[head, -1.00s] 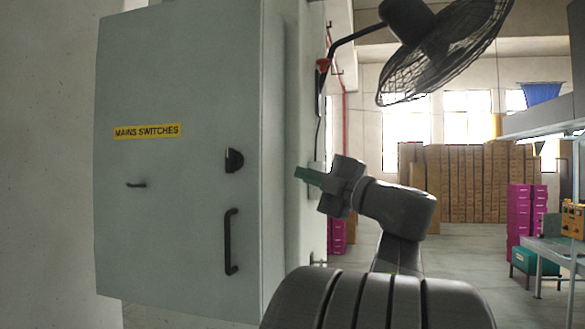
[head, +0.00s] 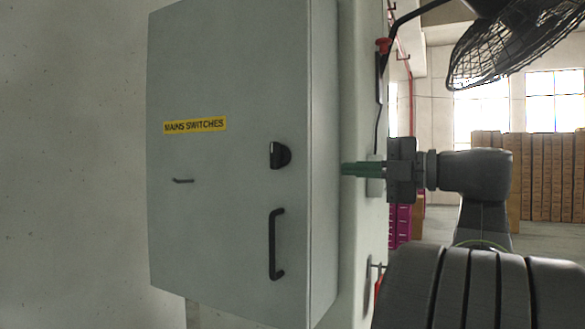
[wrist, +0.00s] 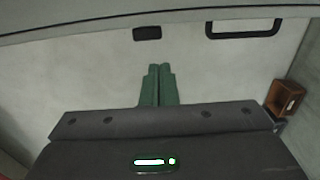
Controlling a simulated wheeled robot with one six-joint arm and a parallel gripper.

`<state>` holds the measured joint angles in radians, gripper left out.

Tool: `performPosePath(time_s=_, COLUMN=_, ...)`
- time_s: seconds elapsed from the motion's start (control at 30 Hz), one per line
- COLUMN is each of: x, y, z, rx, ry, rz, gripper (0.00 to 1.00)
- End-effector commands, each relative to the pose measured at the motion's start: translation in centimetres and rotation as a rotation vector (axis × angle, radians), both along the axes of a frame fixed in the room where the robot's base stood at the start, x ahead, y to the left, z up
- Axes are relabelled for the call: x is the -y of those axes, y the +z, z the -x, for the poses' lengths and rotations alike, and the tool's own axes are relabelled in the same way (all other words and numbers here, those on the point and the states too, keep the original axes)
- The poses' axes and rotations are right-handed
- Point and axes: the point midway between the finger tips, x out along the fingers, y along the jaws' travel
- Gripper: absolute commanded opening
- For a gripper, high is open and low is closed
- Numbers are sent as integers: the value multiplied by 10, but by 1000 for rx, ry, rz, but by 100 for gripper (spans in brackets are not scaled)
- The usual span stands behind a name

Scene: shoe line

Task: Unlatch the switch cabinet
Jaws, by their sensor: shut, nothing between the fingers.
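A black latch knob (head: 280,155) sits near the door's right edge. My gripper (head: 343,169), with green fingers, is shut and empty, right of the cabinet and apart from the knob in the picture. In the wrist view the shut fingertips (wrist: 159,66) point towards the door, with the knob (wrist: 147,33) and the handle (wrist: 243,34) beyond them.
A black fan (head: 515,45) juts out at the upper right. A red-topped fitting (head: 382,46) is on the wall behind my gripper. Stacked brown boxes (head: 545,175) stand far back at the right. An orange-brown box (wrist: 285,98) shows at the wrist view's right.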

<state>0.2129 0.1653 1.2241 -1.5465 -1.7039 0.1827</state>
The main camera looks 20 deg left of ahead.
Motion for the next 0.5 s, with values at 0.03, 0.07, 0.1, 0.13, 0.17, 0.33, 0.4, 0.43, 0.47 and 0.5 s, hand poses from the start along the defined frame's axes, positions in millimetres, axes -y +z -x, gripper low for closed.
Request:
performPosePath(time_s=0.03, x=-6, y=2, z=0, rx=0, ry=4, rz=0, gripper=0)
performPosePath(time_s=0.07, x=-9, y=2, z=0, rx=0, ry=3, rz=0, gripper=0)
performPosePath(time_s=0.1, x=-15, y=2, z=0, rx=-1, ry=4, rz=0, gripper=0)
performPosePath(time_s=0.13, x=-20, y=2, z=0, rx=-1, ry=5, rz=0, gripper=0)
performPosePath(time_s=0.17, x=-25, y=3, z=-1, rx=-2, ry=4, rz=-1, gripper=0)
performPosePath(time_s=0.33, x=-55, y=3, z=-3, rx=-1, ry=6, rz=0, gripper=0)
performPosePath(time_s=0.4, x=-67, y=3, z=-4, rx=-2, ry=5, rz=0, gripper=0)
performPosePath(time_s=0.43, x=-72, y=3, z=-4, rx=-1, ry=4, rz=0, gripper=0)
performPosePath(time_s=0.47, x=-77, y=3, z=-4, rx=-1, ry=5, rz=0, gripper=0)
performPosePath(time_s=0.5, x=-84, y=3, z=-6, rx=-1, ry=4, rz=0, gripper=0)
